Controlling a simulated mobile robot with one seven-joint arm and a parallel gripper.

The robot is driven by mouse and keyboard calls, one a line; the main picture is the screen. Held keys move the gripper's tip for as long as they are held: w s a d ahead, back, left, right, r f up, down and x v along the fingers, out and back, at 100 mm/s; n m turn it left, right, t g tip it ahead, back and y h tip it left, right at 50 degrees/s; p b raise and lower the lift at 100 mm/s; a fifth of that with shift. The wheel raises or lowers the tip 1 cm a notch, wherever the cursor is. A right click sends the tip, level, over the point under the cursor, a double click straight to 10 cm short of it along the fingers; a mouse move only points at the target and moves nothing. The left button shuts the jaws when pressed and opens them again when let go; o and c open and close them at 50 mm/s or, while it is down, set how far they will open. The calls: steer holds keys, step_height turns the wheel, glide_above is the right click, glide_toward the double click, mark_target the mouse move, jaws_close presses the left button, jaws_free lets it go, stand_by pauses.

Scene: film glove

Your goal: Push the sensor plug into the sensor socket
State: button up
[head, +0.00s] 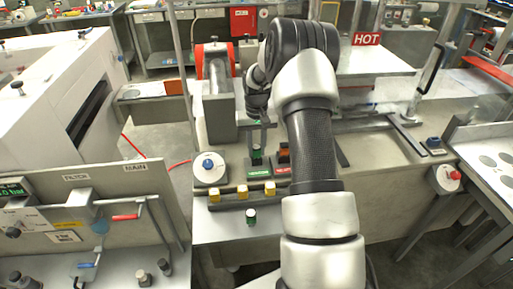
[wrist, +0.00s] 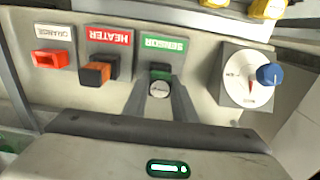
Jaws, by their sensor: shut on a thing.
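The sensor plug (wrist: 159,89), with a pale round end and a dark body, is between the two fingertips of my gripper (wrist: 161,97) in the wrist view. My gripper is shut on it. The sensor socket (wrist: 160,72) is a dark block with green, just below the green SENSOR label (wrist: 165,44). The plug is lined up over or at the socket; I cannot tell how deep it sits. In the head view my gripper (head: 258,124) points down above a green part at the socket (head: 257,153), partly hidden by my arm.
An orange plug (wrist: 96,74) is at the HEATER socket, left of the sensor socket, and a red socket (wrist: 52,58) is farther left. A blue-knobbed dial (wrist: 248,75) stands at right.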

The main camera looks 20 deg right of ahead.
mark_target(257, 147)
steer(key=o, duration=1.1)
step_height(257, 147, up, 17)
steer(key=shift+r, duration=0.2)
